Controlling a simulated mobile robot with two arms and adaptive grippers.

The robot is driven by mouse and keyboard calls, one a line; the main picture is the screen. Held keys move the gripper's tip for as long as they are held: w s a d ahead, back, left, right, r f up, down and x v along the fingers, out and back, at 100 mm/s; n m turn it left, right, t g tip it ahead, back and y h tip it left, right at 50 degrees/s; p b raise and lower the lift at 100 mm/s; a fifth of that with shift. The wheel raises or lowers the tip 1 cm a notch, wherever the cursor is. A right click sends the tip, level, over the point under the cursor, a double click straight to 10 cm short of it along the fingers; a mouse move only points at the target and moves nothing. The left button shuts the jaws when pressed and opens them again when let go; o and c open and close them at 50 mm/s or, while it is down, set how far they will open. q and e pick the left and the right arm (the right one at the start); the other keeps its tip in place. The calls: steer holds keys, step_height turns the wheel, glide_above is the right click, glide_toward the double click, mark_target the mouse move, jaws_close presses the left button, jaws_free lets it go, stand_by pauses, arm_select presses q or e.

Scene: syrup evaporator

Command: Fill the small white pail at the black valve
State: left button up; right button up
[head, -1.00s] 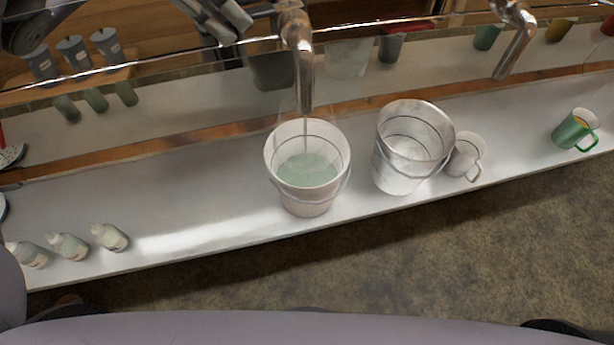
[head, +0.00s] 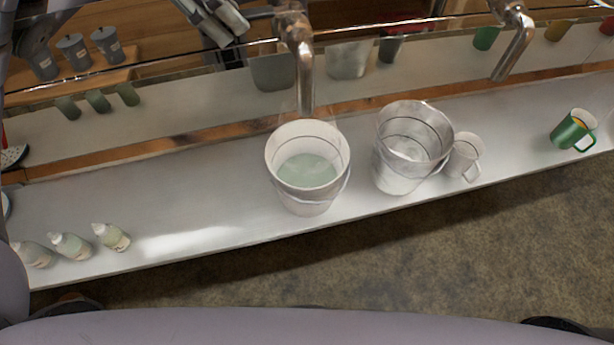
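A white pail (head: 306,198) stands upright on the pale shelf, below a metal spout (head: 304,75). It holds pale green liquid (head: 307,170). No stream shows between the spout and the pail now. My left gripper (head: 226,20) is at the top edge, left of the spout's top, with pale finger pads showing. Whether its fingers are open or shut on something cannot be told. The black valve's handle cannot be clearly made out there. My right gripper is not in view.
A second, clear-looking pail (head: 400,177) and a white mug (head: 465,155) stand to the right on the shelf (head: 190,195). A green mug (head: 573,132) is farther right, several small bottles (head: 70,246) at left. Another spout (head: 516,45) hangs at upper right.

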arm_select(q)
steer(key=shift+o, duration=0.4)
steer(key=p+v, duration=0.5)
steer(key=v, duration=0.4)
steer(key=shift+s, duration=0.1)
stand_by(1.4)
